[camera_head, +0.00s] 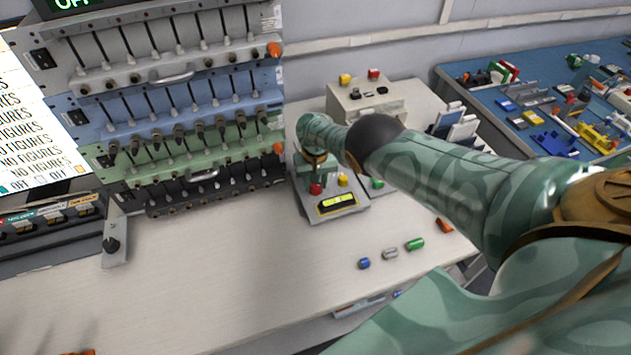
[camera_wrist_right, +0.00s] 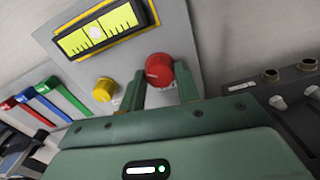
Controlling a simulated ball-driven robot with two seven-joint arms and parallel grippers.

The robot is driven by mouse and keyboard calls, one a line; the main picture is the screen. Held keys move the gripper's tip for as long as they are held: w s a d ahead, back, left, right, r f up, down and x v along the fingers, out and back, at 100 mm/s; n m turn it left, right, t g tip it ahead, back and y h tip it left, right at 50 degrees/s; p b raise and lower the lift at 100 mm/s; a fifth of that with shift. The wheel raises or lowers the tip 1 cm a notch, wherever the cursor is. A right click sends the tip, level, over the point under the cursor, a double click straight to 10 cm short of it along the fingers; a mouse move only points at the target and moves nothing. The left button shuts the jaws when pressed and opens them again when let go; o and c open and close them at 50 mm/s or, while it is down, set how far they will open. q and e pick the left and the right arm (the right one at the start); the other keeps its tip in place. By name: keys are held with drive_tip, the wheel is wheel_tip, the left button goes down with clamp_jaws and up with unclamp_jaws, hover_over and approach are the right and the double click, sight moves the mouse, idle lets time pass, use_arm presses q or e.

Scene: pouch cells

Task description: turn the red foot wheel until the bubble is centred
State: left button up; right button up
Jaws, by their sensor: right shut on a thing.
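The red foot wheel (camera_wrist_right: 159,69) sits on a grey levelling plate (camera_head: 345,208), and it also shows in the head view (camera_head: 316,188). My right gripper (camera_wrist_right: 161,78) has its two green fingers on either side of the red wheel and is shut on it. A yellow-framed level vial (camera_wrist_right: 78,42) lies on the plate, and it shows in the head view (camera_head: 338,203) too. Its pale bubble (camera_wrist_right: 96,32) is near the middle of the vial; exact centring is hard to tell. A yellow wheel (camera_wrist_right: 104,90) stands beside the red one. My left gripper is out of view.
A tall rack of cell channels (camera_head: 180,90) stands left of the plate. A beige box (camera_head: 368,101) with knobs stands behind. Blue, grey and green cylinders (camera_head: 390,254) lie in front. The front left table is mostly clear.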

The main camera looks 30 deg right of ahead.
sight(315, 185)
drive_tip(key=o, duration=1)
drive_tip(key=shift+c, duration=0.2)
drive_tip(key=shift+r, duration=0.15)
wheel_tip(315, 185, up, 16)
drive_tip(key=p, duration=1.3)
